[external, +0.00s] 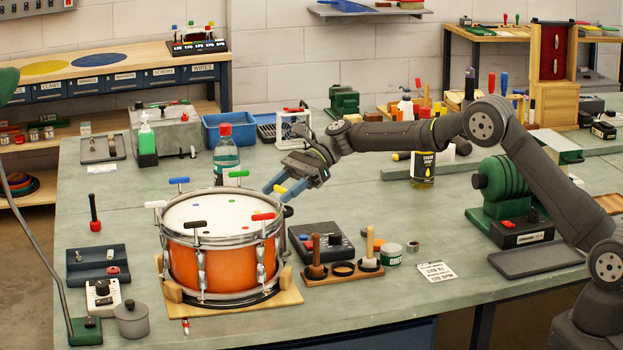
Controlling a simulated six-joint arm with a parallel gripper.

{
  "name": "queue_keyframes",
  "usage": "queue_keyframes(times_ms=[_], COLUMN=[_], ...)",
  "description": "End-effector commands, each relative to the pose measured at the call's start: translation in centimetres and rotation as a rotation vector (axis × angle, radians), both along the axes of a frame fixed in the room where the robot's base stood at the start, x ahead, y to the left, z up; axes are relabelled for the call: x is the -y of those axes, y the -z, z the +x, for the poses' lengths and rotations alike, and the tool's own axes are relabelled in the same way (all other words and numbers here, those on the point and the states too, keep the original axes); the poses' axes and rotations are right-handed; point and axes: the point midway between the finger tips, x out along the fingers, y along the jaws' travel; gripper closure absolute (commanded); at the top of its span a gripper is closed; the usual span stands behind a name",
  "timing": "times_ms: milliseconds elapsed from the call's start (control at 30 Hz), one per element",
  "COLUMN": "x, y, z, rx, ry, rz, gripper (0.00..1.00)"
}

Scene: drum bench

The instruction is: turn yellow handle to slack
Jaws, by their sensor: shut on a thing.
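An orange snare drum (211,262) with a white head stands on a wooden base on the bench. T-shaped tuning handles in several colours stand around its rim. The yellow handle (281,190) is at the drum's right rim, partly hidden by my gripper. My gripper (284,189) reaches in from the right, tilted down to the left, and its blue fingers are shut on the yellow handle. The angle of the handle is hard to tell at this size. A small yellow dot is not clear on the head, but green and red dots show there.
A dark control box (321,242) and a wooden tool stand (343,270) stand just right of the drum. A bottle (226,156) stands behind it.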

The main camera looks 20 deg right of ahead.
Motion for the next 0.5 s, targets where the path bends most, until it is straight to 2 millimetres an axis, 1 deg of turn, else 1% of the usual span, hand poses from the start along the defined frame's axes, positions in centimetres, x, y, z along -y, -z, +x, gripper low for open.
queue_keyframes(times_ms=[200,500], x=[-0.07,-0.07], y=[0.15,0.09], z=[0.06,-0.02], rx=[0.0,0.0], ry=[-0.139,-0.26], rz=[0.0,0.0], gripper=[0.76,0.76])
